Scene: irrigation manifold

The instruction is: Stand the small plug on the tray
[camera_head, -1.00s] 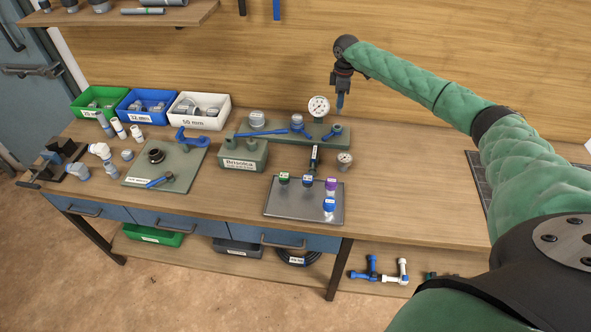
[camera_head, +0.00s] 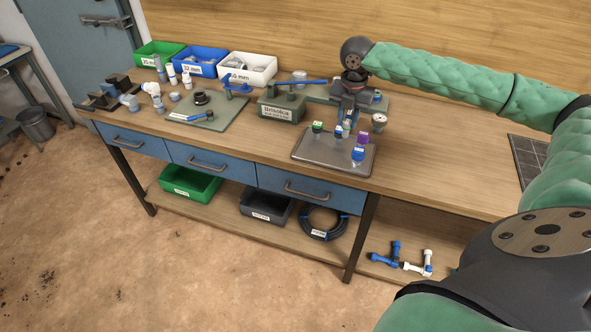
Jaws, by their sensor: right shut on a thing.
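The grey metal tray (camera_head: 312,153) lies on the workbench, right of centre in the head view. On it stand a green-topped piece (camera_head: 317,127), a blue-topped piece (camera_head: 338,131), a purple-topped piece (camera_head: 362,138) and another blue-topped piece (camera_head: 357,154). My right gripper (camera_head: 346,124) points down over the back of the tray. It is shut on a small pale grey piece (camera_head: 346,128), which I take to be the small plug. The fingers partly hide it, and I cannot tell whether it touches the tray. My left gripper is out of view.
A pressure gauge (camera_head: 379,122) stands close to the right of my gripper. The Brisolca block (camera_head: 280,108) is left of the tray, and a green mat (camera_head: 232,118) with fittings is further left.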

